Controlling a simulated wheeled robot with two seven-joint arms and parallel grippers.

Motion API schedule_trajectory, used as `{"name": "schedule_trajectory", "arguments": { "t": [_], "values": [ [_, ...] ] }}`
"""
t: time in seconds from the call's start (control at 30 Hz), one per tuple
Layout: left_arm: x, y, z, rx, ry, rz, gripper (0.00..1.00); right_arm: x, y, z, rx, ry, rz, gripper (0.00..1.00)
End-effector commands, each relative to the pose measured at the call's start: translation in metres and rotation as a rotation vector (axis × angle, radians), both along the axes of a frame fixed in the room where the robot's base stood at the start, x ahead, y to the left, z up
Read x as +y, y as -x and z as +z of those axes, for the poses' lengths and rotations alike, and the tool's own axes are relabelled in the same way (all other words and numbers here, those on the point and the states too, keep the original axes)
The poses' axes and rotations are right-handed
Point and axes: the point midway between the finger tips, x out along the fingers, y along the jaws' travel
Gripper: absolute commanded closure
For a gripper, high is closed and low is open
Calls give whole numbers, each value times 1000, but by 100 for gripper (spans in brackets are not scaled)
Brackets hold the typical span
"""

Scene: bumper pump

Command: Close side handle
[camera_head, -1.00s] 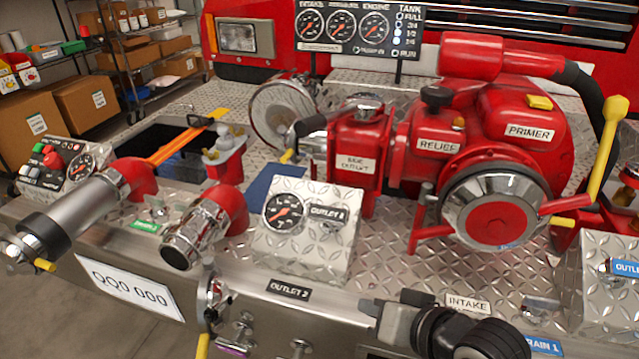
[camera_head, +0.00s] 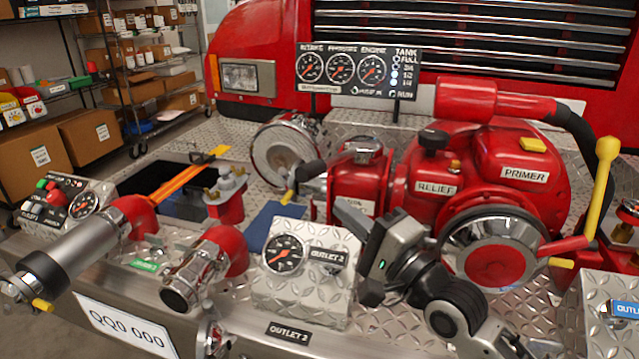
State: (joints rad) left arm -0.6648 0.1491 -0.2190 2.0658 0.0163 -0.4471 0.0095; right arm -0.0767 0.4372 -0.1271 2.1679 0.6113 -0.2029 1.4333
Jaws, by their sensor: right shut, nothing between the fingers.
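The red side outlet body (camera_head: 352,180) stands at the middle of the pump panel. On its left, a lever with a dark grip (camera_head: 311,170) and a yellow end (camera_head: 287,197) sticks out to the left; this looks like the side handle. My right gripper (camera_head: 347,213) is shut and empty. Its tips are in front of the lower part of the side outlet and hide part of its label. The tips are right of and below the lever, apart from it. My left gripper is not in view.
A gauge box labelled Outlet 2 (camera_head: 300,285) stands left of my right gripper. The red pump with the primer (camera_head: 505,170) and the round chrome intake cap (camera_head: 495,250) are to the right. The gauge panel (camera_head: 358,70) stands behind. A chrome round cap (camera_head: 280,155) is behind the lever.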

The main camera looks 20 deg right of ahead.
Motion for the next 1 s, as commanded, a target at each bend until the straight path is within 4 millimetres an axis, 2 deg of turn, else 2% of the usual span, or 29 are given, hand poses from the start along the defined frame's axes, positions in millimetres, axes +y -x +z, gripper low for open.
{"name": "schedule_trajectory", "arguments": {
  "t": [0.03,0.2,0.4,1.0],
  "values": [
    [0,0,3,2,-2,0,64,5,-11,7,-5,-2,0,100],
    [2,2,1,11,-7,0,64,17,-39,12,-1,0,0,100],
    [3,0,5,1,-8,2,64,25,-58,14,-1,2,0,100],
    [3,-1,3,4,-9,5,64,31,-66,14,1,-1,-6,100]
  ]
}}
